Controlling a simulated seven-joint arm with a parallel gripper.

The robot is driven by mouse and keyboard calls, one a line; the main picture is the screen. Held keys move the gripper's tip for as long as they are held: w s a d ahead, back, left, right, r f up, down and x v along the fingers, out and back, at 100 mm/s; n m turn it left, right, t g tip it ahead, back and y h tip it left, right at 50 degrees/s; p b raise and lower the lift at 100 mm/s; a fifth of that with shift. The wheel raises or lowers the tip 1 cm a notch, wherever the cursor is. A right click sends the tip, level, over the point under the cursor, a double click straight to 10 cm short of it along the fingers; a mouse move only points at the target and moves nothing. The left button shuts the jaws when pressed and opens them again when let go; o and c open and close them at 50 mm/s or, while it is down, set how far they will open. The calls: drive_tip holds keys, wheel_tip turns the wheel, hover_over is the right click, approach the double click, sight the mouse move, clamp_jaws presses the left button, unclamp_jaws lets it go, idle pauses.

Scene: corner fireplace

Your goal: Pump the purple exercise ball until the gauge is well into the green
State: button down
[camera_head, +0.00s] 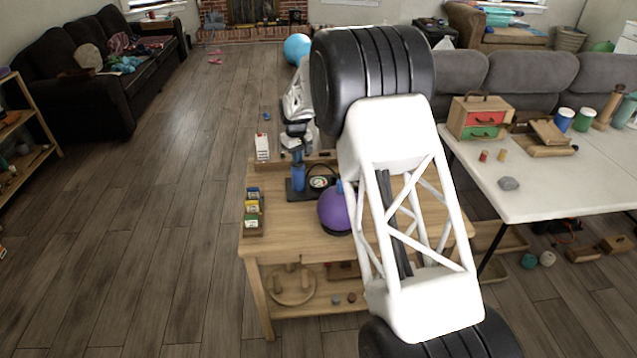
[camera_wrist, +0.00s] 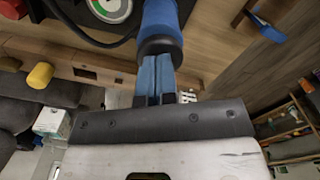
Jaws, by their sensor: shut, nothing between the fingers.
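The purple ball (camera_head: 333,208) sits on the wooden table in the head view, partly hidden behind my arm. The blue pump (camera_head: 298,178) stands upright on a dark base to the ball's left. In the wrist view its blue body (camera_wrist: 162,20) ends in a black top. The round gauge (camera_head: 318,183) is beside the pump. Its dial (camera_wrist: 110,8) is cut off in the wrist view; green shows on it, but I cannot read the needle. My gripper (camera_head: 297,152) is shut and empty, directly above the pump. Its blue fingertips (camera_wrist: 158,72) are at the black top; contact is unclear.
A wooden rack (camera_head: 253,212) with coloured cards lies at the table's left edge. A white carton (camera_head: 262,147) stands at the back left. A white table (camera_head: 560,185) with a small drawer box (camera_head: 480,117) stands to the right. The floor at left is clear.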

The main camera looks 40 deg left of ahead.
drive_tip(key=shift+r, duration=3.5)
